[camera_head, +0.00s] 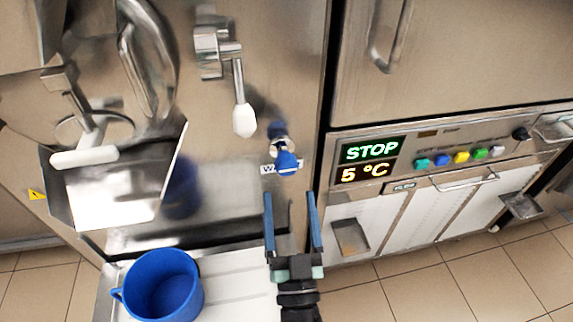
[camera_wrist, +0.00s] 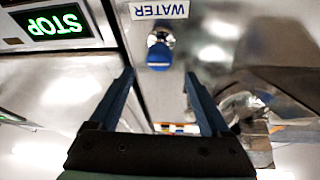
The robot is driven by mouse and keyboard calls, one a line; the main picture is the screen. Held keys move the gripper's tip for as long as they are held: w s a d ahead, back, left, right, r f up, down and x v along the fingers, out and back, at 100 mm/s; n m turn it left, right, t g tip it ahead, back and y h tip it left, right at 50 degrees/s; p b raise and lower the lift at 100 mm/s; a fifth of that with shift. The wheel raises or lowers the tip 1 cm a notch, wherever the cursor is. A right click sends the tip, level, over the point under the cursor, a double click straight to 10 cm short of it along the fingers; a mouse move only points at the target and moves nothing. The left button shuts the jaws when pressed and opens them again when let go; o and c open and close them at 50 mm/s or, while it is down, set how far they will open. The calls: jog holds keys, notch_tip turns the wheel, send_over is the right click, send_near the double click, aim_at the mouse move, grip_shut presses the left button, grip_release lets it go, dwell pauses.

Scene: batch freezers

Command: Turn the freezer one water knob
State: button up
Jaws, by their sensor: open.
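The blue water knob (camera_head: 286,161) sticks out from the steel front of the left freezer, at the upper middle of the head view. A "WATER" label (camera_wrist: 160,10) is fixed beside it. In the wrist view the knob (camera_wrist: 159,54) shows as a blue cap on a round metal base, ahead of and between the fingertips. My gripper (camera_head: 290,197) is open and empty, with its blue fingers pointing at the knob. The fingertips look short of the knob; I see no contact.
A blue mug (camera_head: 163,286) stands on a white ribbed shelf (camera_head: 237,280) at lower left. A white-tipped lever (camera_head: 243,118) hangs above left of the knob. A panel with a STOP display (camera_head: 369,151) and coloured buttons is to the right. A steel chute (camera_head: 115,190) juts out at left.

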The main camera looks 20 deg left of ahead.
aim_at(288, 171)
jog(key=x, duration=0.8)
jog(key=shift+d+b, duration=0.1)
jog(key=shift+b, duration=0.2)
jog(key=shift+c, duration=0.2)
grip_shut()
